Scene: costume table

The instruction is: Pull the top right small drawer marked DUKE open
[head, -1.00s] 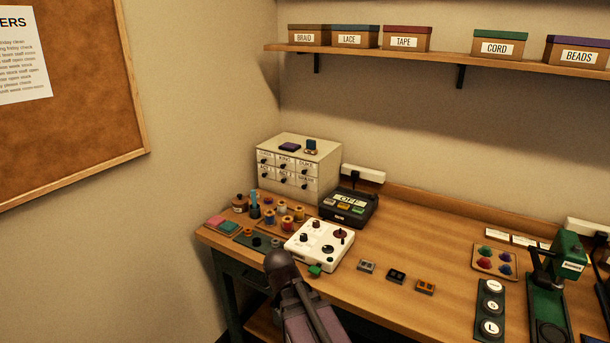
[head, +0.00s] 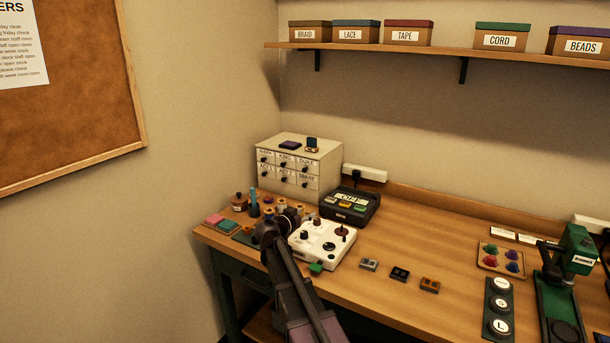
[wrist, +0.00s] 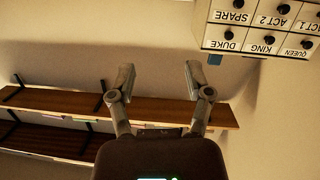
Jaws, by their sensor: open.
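The small cream drawer cabinet (head: 329,165) stands at the back left of the table, with two rows of drawers with dark knobs. The DUKE drawer (head: 308,164) is the top right one and looks shut. In the wrist view the cabinet appears upside down at the top right, with the DUKE drawer (wrist: 227,44) at its lower left corner. My gripper (wrist: 160,78) is open and empty in the wrist view, its fingers apart and to the left of the cabinet.
The white control box (head: 319,255) and the black box marked OFF (head: 350,206) stand in front of and right of the cabinet. Thread spools (head: 297,207) crowd the table before it. A purple item (head: 290,145) lies on top. A shelf (head: 440,50) hangs above.

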